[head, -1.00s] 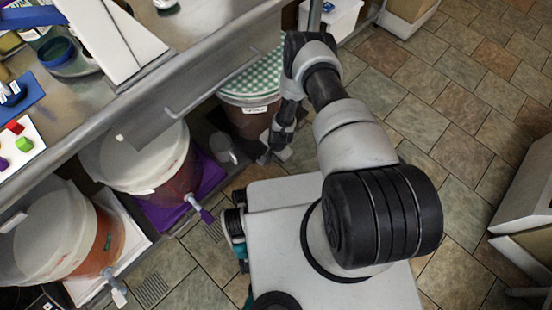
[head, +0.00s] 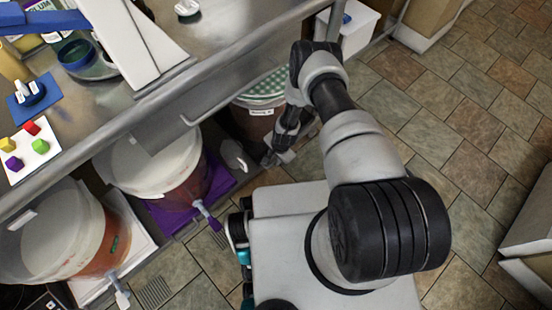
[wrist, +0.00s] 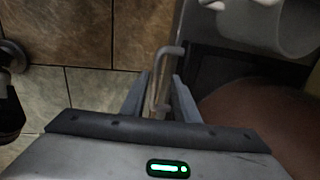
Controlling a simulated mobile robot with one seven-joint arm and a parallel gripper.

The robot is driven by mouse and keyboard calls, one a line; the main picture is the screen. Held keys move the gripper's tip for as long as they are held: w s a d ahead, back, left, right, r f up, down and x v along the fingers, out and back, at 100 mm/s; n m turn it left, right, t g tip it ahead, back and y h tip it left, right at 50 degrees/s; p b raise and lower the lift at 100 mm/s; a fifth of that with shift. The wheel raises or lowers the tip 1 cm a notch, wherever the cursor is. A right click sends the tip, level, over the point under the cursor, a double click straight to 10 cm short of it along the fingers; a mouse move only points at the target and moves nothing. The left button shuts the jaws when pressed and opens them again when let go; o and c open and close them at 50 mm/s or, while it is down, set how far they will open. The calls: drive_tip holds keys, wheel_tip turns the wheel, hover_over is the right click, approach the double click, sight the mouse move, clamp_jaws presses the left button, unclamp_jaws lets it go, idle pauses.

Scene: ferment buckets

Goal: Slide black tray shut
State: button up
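The black tray (wrist: 222,66) shows in the wrist view as a dark floor with a grey front edge and a bent grey handle (wrist: 172,51). It lies under the reddish bucket (wrist: 262,112), which has a green checkered lid (head: 268,84) in the head view. There the tray is mostly hidden by my arm and the bucket. My gripper (wrist: 161,76) is low at the tray's front, fingers apart, with the edge or handle bar between them. I cannot tell whether a finger touches it. It also shows in the head view (head: 272,158).
A light grey cup-like part (wrist: 272,24) stands over the tray. A purple tray (head: 222,180) and a white tray (head: 142,243) hold other buckets to the left. The counter (head: 225,35) overhangs them. Tiled floor (head: 440,110) is open on the right.

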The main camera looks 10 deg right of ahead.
idle(0.4)
wheel_tip(320, 180, up, 17)
drive_tip(key=s+d+p, duration=0.2)
drive_tip(key=p, duration=0.3)
drive_tip(key=shift+s+p, duration=0.35)
drive_tip(key=shift+p, duration=0.05)
